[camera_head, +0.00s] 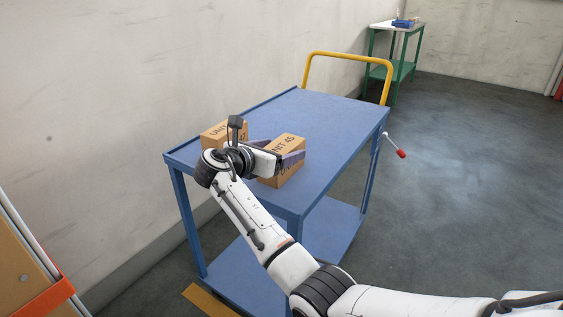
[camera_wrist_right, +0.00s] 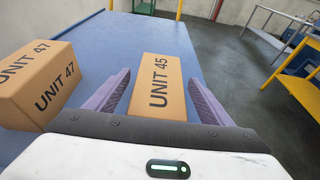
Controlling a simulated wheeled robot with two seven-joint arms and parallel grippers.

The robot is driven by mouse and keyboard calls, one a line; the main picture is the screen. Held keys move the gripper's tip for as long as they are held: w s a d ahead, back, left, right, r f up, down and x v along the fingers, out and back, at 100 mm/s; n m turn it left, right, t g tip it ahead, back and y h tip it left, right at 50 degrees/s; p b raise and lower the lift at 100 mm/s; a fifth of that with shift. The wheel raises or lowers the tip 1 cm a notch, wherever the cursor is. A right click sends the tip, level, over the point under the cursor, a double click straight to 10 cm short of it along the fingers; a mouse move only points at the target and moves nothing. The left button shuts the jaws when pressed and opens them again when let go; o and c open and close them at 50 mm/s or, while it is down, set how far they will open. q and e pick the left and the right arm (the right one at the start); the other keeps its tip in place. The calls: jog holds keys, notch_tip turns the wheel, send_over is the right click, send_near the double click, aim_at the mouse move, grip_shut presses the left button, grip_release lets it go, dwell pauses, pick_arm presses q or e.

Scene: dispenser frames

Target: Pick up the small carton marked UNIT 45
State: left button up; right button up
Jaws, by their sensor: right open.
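The small carton marked UNIT 45 (camera_head: 286,145) is a brown box on the blue trolley top, near its front right edge. In the right wrist view the UNIT 45 carton (camera_wrist_right: 157,86) lies between the two purple-grey fingers. My right gripper (camera_head: 277,147) is open around it, one finger on each side. In the wrist view a narrow gap shows beside the carton on each side of the right gripper (camera_wrist_right: 159,92). The gripper body hides the carton's near end. My left gripper is not in view.
A second carton, marked UNIT 47 (camera_wrist_right: 38,82), stands to the left on the blue trolley (camera_head: 325,115); it is partly hidden in the head view (camera_head: 218,133). The trolley has a yellow handle (camera_head: 350,57) at its far end. A green-legged table (camera_head: 397,28) stands farther back. The wall runs along the left.

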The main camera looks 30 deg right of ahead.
jog(key=shift+w+d+f, duration=0.15)
jog(key=shift+w+d, duration=0.15)
jog(key=shift+d, duration=0.25)
jog(key=c, duration=1.3)
jog(key=shift+c, duration=0.8)
